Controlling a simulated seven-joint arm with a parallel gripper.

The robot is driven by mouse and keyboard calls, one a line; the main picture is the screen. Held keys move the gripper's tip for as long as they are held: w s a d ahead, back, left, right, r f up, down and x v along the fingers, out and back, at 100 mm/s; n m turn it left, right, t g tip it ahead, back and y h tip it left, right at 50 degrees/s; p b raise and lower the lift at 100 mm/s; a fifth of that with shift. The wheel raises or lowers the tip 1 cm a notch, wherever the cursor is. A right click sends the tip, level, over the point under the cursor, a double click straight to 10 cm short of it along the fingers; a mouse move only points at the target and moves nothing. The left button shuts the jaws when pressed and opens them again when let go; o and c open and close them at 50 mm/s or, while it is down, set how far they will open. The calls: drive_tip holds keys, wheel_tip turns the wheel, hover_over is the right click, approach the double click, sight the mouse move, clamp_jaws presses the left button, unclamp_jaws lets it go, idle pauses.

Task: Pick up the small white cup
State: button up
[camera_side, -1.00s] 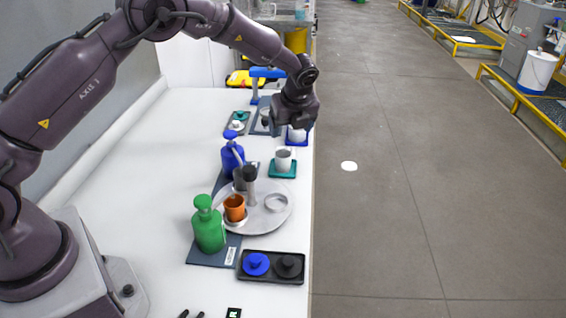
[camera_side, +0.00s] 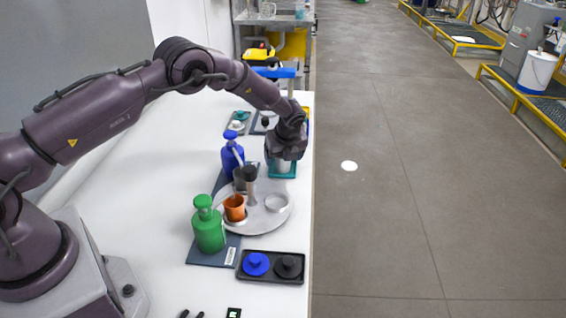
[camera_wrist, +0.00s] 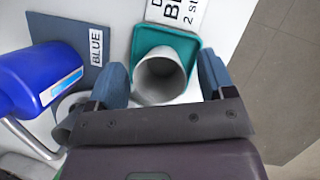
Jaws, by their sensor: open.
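The small white cup (camera_wrist: 163,78) stands on a teal square tray (camera_wrist: 193,41) in the wrist view, its open mouth facing the camera. In the side view the cup (camera_side: 281,167) is mostly hidden under my gripper, with a little of it showing above the teal tray (camera_side: 282,175). My gripper (camera_wrist: 165,80) is open, with one blue-grey finger on each side of the cup in the wrist view. I see space between the fingers and the cup, and the gripper holds nothing. I cannot tell how far the fingertips are above the tray.
A blue bottle (camera_side: 232,160) stands left of the cup; it fills the left of the wrist view (camera_wrist: 40,75). A round grey tray (camera_side: 262,222) holds an orange cup (camera_side: 235,207). A green bottle (camera_side: 208,228) is nearer. The table's right edge is close to the teal tray.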

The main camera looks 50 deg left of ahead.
drive_tip(key=shift+f, duration=0.1)
drive_tip(key=shift+c, duration=0.2)
drive_tip(key=c, duration=0.9)
drive_tip(key=shift+c, duration=0.2)
